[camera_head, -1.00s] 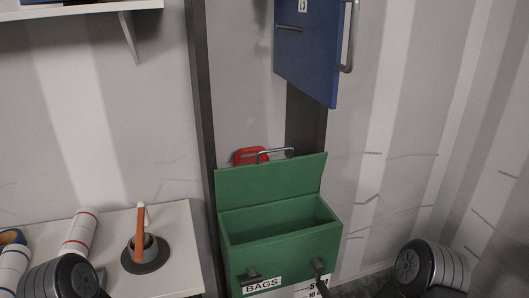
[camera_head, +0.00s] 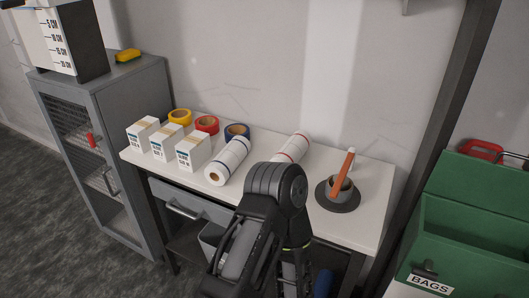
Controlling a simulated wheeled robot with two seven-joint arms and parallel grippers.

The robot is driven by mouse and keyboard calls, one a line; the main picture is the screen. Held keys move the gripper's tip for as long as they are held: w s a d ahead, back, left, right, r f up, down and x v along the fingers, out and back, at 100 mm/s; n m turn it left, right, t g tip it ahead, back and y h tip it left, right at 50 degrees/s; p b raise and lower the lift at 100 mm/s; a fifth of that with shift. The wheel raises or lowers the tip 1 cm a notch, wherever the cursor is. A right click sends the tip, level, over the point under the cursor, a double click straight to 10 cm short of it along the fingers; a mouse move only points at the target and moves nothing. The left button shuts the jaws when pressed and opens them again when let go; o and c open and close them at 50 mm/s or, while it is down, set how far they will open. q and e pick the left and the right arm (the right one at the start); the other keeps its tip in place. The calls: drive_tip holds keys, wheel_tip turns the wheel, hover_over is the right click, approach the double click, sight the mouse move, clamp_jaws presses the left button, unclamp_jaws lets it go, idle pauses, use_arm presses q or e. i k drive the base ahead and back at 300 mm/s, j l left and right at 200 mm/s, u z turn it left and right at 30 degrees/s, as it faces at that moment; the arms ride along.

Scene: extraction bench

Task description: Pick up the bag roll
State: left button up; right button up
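Two white rolls lie on the white table (camera_head: 348,225). One roll with dark blue bands (camera_head: 228,161) lies left of centre, near the front edge. The other roll with red bands (camera_head: 291,149) lies to its right and further back, partly hidden by my arm. I cannot tell which one is the bag roll. My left arm rises in front of the table, and its gripper is not visible. My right arm and gripper are out of view.
Three small boxes (camera_head: 190,153) and yellow, red and blue tape rolls (camera_head: 206,124) stand left of the rolls. A grey cabinet (camera_head: 143,88) is at left, a green BAGS bin (camera_head: 450,235) at right.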

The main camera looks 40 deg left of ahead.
sight(219, 171)
drive_tip(key=u, duration=1.7)
drive_tip(key=z, duration=0.85)
drive_tip(key=i+j+z, duration=0.1)
drive_tip(key=j+z, duration=0.7)
drive_tip(key=z, duration=0.15)
drive_tip(key=j+z, duration=0.5)
drive_tip(key=k+j, duration=0.15)
drive_tip(key=j, duration=0.25)
drive_tip(key=k+j+z, duration=0.1)
drive_tip(key=j, duration=0.3)
drive_tip(key=k+j, duration=0.2)
drive_tip(key=j, duration=0.2)
drive_tip(key=i+j, duration=0.25)
drive_tip(key=z, duration=0.05)
